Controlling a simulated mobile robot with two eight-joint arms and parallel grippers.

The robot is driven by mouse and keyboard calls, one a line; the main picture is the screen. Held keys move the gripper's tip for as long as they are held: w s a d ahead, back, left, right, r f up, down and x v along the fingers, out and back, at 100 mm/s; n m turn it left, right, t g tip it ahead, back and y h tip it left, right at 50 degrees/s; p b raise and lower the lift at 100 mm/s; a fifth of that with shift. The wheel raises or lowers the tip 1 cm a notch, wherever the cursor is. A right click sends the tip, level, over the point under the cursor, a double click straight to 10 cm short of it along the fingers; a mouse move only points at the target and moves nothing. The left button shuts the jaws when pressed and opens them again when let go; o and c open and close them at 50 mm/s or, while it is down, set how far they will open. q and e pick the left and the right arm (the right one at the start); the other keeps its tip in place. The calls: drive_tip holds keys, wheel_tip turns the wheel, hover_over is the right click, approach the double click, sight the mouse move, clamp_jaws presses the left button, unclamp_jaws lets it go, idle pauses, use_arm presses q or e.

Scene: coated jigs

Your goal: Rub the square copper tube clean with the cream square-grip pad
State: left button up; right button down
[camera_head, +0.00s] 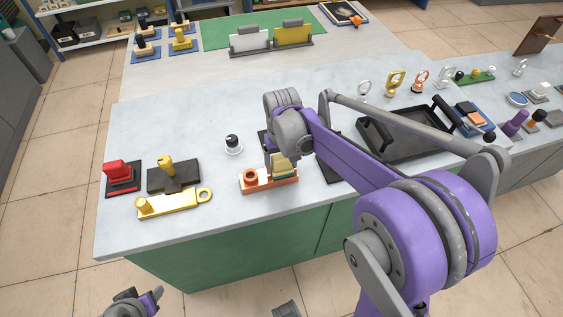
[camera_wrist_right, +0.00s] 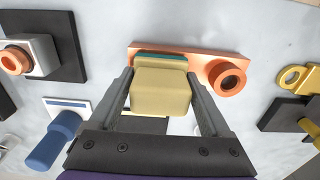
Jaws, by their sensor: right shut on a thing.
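The square copper tube appears to be the copper-coloured bar with a round, open-ended boss (camera_head: 266,184), near the front edge of the counter. It also shows in the right wrist view (camera_wrist_right: 200,66). My right gripper (camera_wrist_right: 160,92) is shut on the cream square-grip pad (camera_wrist_right: 162,88), which also shows in the head view (camera_head: 281,169). The pad's teal layer is at the copper bar, beside the boss; whether it presses on it is unclear. The pad hides part of the bar. My left gripper (camera_head: 132,303) is low at the bottom left, off the counter, its jaws unclear.
A gold bar with a ring (camera_head: 168,205), a yellow-handled piece on a dark plate (camera_head: 172,177) and a red block (camera_head: 118,173) stand left. A black tray (camera_head: 408,145) is right. Open counter lies at the back left.

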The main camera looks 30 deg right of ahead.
drive_tip(key=shift+f, duration=0.25)
drive_tip(key=shift+s+r, duration=0.1)
drive_tip(key=shift+s, duration=0.05)
drive_tip(key=shift+s+a+r, duration=0.1)
drive_tip(key=shift+s+a, duration=0.05)
drive_tip(key=shift+s, duration=0.3)
drive_tip(key=shift+w, duration=0.15)
drive_tip(key=shift+w+d, duration=0.15)
drive_tip(key=shift+w, duration=0.4)
drive_tip(key=shift+w+d, duration=0.15)
drive_tip(key=shift+w, duration=0.4)
drive_tip(key=shift+s, duration=0.1)
drive_tip(key=shift+s+a+f, duration=0.1)
drive_tip(key=shift+s+a, duration=0.05)
drive_tip(key=shift+s, duration=0.45)
drive_tip(key=shift+s+a+f, duration=0.1)
drive_tip(key=shift+s+a, duration=0.05)
drive_tip(key=shift+s, duration=0.45)
drive_tip(key=shift+w, duration=0.15)
